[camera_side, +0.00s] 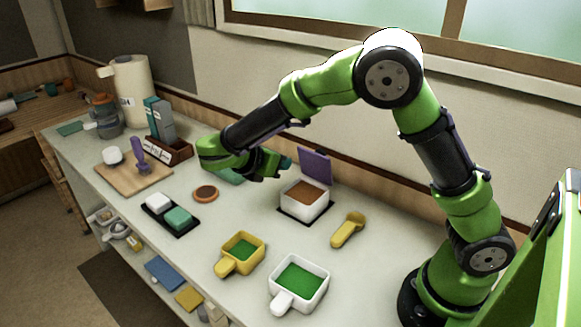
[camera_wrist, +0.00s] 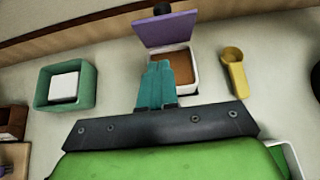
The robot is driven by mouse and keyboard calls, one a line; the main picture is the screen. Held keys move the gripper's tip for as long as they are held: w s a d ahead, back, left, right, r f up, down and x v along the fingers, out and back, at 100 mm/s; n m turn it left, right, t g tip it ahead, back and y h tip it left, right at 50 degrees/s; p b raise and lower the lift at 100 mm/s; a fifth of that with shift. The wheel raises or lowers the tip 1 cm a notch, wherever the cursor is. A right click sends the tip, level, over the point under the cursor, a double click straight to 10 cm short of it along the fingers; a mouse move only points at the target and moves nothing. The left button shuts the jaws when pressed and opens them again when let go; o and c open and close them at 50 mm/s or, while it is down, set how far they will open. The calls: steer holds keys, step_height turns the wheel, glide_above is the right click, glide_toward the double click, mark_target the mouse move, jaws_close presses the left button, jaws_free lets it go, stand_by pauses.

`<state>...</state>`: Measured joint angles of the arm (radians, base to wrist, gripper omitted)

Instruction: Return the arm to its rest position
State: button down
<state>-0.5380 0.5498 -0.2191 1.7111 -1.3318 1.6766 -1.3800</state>
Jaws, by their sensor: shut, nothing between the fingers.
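My green arm reaches from the right over the counter in the side view. My gripper (camera_side: 287,163) hangs above the counter, a little left of the white box with the raised purple lid. In the wrist view its teal fingers (camera_wrist: 157,86) are together with nothing between them. They overlap part of the white box (camera_wrist: 188,82) in that view, and I cannot tell their exact height above it. The white box (camera_side: 305,205) holds something brown, and its purple lid (camera_side: 315,166) stands open.
A yellow scoop (camera_side: 348,230) lies right of the box. A yellow cup (camera_side: 240,253) and a white cup (camera_side: 301,283), both with green contents, stand at the front. A teal tray (camera_wrist: 88,78) holds a white block. A cutting board (camera_side: 133,177) and paper roll (camera_side: 131,90) are at left.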

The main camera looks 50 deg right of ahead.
steer(key=v, duration=0.5)
steer(key=s+a+f+m+y, duration=0.2)
steer(key=s+m+y, duration=0.7)
steer(key=m, duration=0.2)
steer(key=s+d+r+m+t+y, duration=0.2)
steer(key=s+r+m+t+y, duration=0.2)
steer(key=s+r+m+t, duration=0.3)
steer(key=shift+s+r+m, duration=0.6)
steer(key=shift+s+m, duration=0.2)
steer(key=shift+m, duration=1.2)
